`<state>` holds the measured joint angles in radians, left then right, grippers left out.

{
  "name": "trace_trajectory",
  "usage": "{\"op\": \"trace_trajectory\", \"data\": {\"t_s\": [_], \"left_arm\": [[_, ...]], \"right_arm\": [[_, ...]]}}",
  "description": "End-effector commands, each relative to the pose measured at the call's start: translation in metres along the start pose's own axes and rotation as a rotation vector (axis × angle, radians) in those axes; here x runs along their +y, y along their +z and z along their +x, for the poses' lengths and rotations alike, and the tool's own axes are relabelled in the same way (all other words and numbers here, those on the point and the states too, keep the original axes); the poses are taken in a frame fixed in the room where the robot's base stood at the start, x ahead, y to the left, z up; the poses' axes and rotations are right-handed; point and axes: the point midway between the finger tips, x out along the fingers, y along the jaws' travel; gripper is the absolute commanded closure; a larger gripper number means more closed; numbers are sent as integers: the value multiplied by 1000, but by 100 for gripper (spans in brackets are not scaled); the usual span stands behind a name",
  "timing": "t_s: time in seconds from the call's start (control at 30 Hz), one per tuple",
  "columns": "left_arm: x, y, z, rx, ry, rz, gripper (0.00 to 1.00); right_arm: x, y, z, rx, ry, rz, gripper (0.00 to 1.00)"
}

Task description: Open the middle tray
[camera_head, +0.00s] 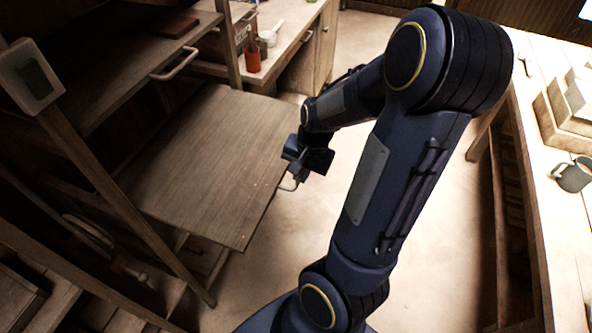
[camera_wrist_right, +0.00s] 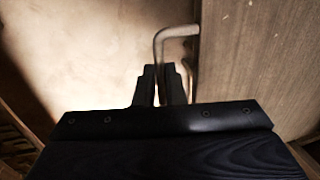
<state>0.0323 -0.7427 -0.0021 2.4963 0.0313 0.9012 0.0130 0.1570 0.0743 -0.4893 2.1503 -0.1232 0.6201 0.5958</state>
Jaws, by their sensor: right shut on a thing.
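The middle tray (camera_head: 215,160) is a flat wooden board that sticks out of the wooden rack at the left of the head view, well past the tray above it. Its wood fills the right side of the right wrist view (camera_wrist_right: 262,65). Its metal handle (camera_wrist_right: 178,32) is a bent bar at the tray's edge. My right gripper (camera_wrist_right: 162,85) is shut on the handle; in the head view it is at the tray's right edge (camera_head: 296,180), with the fingers partly hidden. My left gripper is not in view.
An upper tray (camera_head: 130,60) with a handle (camera_head: 176,66) sits above, bearing a dark block (camera_head: 173,26). A wooden post (camera_head: 110,190) stands in front of the rack. A workbench (camera_head: 550,80) with a mug (camera_head: 574,175) is at the right. Open floor (camera_head: 300,235) lies between.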

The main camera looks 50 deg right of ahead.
Motion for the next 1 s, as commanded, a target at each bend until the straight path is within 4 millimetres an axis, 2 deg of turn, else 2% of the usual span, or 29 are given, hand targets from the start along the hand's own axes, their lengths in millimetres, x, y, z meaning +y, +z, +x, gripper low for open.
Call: {"op": "trace_trajectory", "data": {"t_s": [0.17,0.2,0.37,0.67,0.77,1.0], "left_arm": [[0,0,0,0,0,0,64],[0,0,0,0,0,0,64],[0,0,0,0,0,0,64],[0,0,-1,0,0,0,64],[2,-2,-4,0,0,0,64],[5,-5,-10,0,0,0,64]], "right_arm": [[0,0,0,0,0,1,100],[0,0,0,0,0,1,88],[0,0,0,0,0,0,68],[-1,0,-3,1,-2,0,68],[-2,-1,-14,2,-5,-1,68],[-1,-1,-56,4,-5,1,68]]}}
